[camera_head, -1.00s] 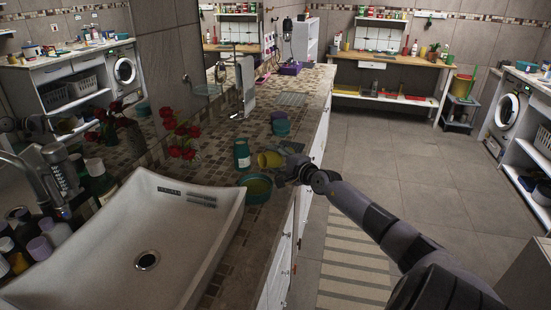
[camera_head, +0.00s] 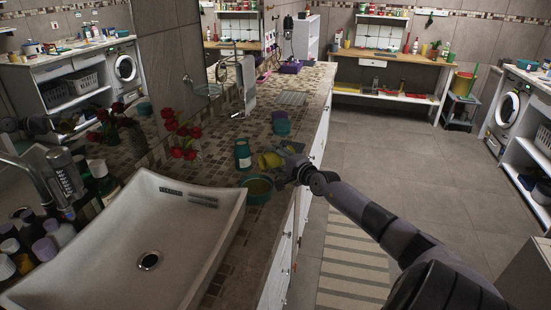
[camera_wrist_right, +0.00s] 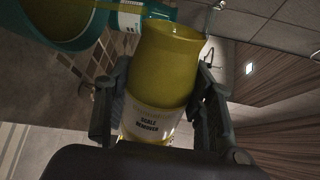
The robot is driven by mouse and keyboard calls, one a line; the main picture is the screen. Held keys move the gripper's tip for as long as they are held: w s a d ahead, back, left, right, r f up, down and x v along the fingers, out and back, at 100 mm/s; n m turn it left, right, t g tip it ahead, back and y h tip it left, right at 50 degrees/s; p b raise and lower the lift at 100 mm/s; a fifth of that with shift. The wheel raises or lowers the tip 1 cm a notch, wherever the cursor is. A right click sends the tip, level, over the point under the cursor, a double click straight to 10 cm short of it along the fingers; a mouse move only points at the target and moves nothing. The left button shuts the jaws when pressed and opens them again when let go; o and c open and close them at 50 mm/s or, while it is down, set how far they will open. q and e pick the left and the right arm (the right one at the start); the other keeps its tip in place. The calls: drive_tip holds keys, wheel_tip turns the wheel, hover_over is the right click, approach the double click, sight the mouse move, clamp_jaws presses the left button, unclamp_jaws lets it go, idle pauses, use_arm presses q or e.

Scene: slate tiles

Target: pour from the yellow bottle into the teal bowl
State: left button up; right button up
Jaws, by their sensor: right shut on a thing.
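The yellow bottle (camera_head: 269,161) is held tipped over above the counter, its mouth end toward the left. In the right wrist view the bottle (camera_wrist_right: 165,85) lies between both fingers, and its label reads "scale remover". My right gripper (camera_head: 286,169) is shut on it. The teal bowl (camera_head: 247,194) stands on the counter just below and left of the bottle, near the sink. Its inside looks yellowish. In the right wrist view part of the bowl (camera_wrist_right: 85,38) shows at the upper left. My left gripper is not in view.
A teal bottle (camera_head: 243,156) stands close behind the bowl. A teal cup (camera_head: 282,127) is farther back on the counter. The white sink (camera_head: 150,225) is at the left, with red flowers (camera_head: 183,140) behind it. Floor to the right is clear.

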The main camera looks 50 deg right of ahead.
drive_tip(key=m+b, duration=0.2)
drive_tip(key=shift+r+m+y+b, duration=0.2)
drive_tip(key=shift+m+y+b, duration=0.1)
drive_tip(key=shift+r+m+b, duration=0.2)
drive_tip(key=shift+m+b, duration=0.1)
drive_tip(key=shift+m, duration=0.3)
drive_tip(key=shift+r+m+t+y, duration=0.3)
drive_tip(key=shift+r+m, duration=0.05)
drive_tip(key=shift+m, duration=0.35)
drive_tip(key=shift+m+b, duration=0.4)
drive_tip(key=shift+b, duration=0.1)
drive_tip(key=shift+r+m+y, duration=0.3)
drive_tip(key=shift+r+m, duration=0.05)
drive_tip(key=shift+m, duration=0.65)
drive_tip(key=r+m, duration=0.1)
drive_tip(key=m, duration=0.1)
drive_tip(key=m+t, duration=0.1)
drive_tip(key=m, duration=0.1)
drive_tip(key=shift+r+m, duration=0.3)
drive_tip(key=shift+r, duration=0.1)
drive_tip(key=m, duration=0.2)
drive_tip(key=shift+r+m, duration=0.3)
drive_tip(key=shift+m, duration=0.1)
